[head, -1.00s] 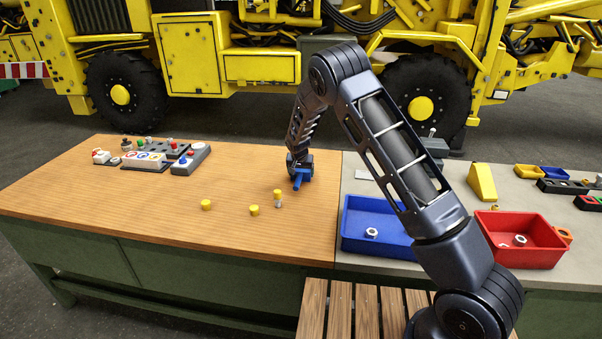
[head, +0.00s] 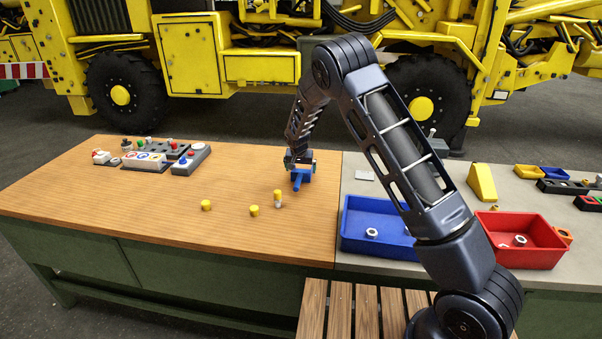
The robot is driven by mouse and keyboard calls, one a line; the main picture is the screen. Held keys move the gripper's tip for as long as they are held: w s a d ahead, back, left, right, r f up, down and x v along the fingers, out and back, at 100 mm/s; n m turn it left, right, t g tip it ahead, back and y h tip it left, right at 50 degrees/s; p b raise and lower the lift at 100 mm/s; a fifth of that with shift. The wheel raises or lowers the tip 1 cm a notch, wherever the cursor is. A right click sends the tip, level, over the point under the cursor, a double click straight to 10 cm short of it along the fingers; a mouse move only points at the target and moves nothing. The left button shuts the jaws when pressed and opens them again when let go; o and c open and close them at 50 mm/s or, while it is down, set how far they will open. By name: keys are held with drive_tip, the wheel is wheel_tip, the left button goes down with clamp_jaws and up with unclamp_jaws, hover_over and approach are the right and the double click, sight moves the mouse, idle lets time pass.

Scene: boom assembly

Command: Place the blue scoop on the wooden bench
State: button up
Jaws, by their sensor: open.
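The blue scoop (head: 301,178) is at the right part of the wooden bench (head: 130,210), close to the seam with the grey worktop. It appears to rest on the wood. My gripper (head: 298,163) is open right above and behind the scoop. The fingers are small in this view and partly overlap the scoop, so I cannot tell whether they touch it.
Yellow pieces (head: 254,211) stand in front of the scoop. A control panel (head: 165,156) sits at the back left. The grey worktop holds a blue bin (head: 355,241), a red bin (head: 528,255) and a yellow wedge (head: 482,182). The bench's front left is clear.

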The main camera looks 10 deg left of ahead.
sight(299, 175)
drive_tip(key=v, duration=0.9)
drive_tip(key=s+d+r, duration=0.4)
drive_tip(key=d+r, duration=0.3)
drive_tip(key=d, duration=0.3)
drive_tip(key=s+d+r+y, duration=0.1)
drive_tip(key=s+d+r, duration=0.3)
drive_tip(key=d+r, duration=0.45)
drive_tip(key=s+d+r, duration=0.4)
drive_tip(key=d+r, duration=0.2)
drive_tip(key=d, duration=0.6)
drive_tip(key=s+d+r, duration=0.1)
drive_tip(key=s+d, duration=0.4)
drive_tip(key=s, duration=0.4)
drive_tip(key=s+d+r, duration=0.1)
drive_tip(key=s+d, duration=0.4)
drive_tip(key=s, duration=0.5)
drive_tip(key=s+d+r+h, duration=0.1)
drive_tip(key=s+d, duration=0.4)
drive_tip(key=s, duration=0.5)
drive_tip(key=shift+d, duration=0.25)
